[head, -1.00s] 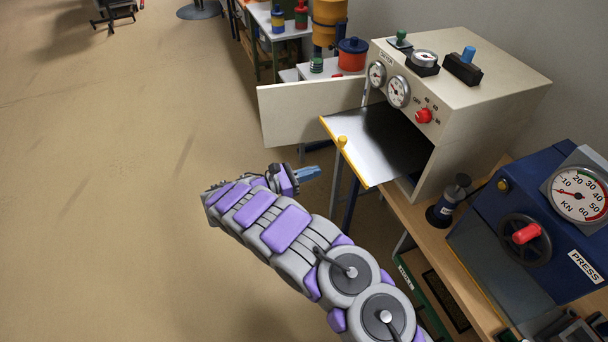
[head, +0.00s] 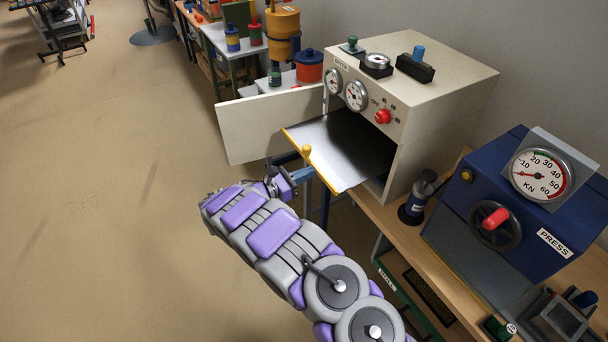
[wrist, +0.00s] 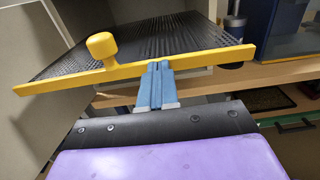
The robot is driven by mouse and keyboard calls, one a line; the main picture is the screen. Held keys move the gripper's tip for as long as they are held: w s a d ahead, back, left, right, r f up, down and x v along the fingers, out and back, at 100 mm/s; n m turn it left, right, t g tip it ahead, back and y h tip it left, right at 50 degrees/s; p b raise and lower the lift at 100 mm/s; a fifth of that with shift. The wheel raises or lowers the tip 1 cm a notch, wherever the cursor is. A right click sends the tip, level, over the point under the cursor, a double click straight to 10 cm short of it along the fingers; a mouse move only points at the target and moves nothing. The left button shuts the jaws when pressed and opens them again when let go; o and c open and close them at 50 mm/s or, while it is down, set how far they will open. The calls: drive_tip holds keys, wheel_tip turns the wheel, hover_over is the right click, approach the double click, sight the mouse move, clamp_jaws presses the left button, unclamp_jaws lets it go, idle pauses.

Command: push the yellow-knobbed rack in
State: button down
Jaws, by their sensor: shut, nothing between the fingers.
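The rack (head: 348,150) is a dark flat tray with a yellow front edge and a yellow knob (head: 307,150). It sticks out of the open front of the cream oven (head: 440,100). In the wrist view the rack's yellow edge (wrist: 205,62) crosses the picture, with the knob (wrist: 102,45) left of the fingers. My gripper (head: 308,173) is shut and empty, with its blue fingertips at the rack's front edge. In the wrist view the fingertips (wrist: 159,68) reach the yellow edge right of the knob; I cannot tell whether they touch it.
The oven door (head: 268,125) stands open to the left of the rack. A blue press (head: 500,210) stands further right. The floor (head: 100,200) on the left is clear.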

sight(330, 163)
drive_tip(key=shift+d, duration=0.15)
drive_tip(key=b+x, duration=0.1)
drive_tip(key=x, duration=2.1)
drive_tip(key=shift+w+d, duration=0.25)
drive_tip(key=shift+w, duration=0.05)
drive_tip(key=shift+a, duration=0.15)
drive_tip(key=shift+s, duration=0.1)
drive_tip(key=p+v, duration=0.2)
drive_tip(key=v, duration=1)
drive_tip(key=shift+p+v, duration=0.3)
drive_tip(key=shift+v, duration=0.55)
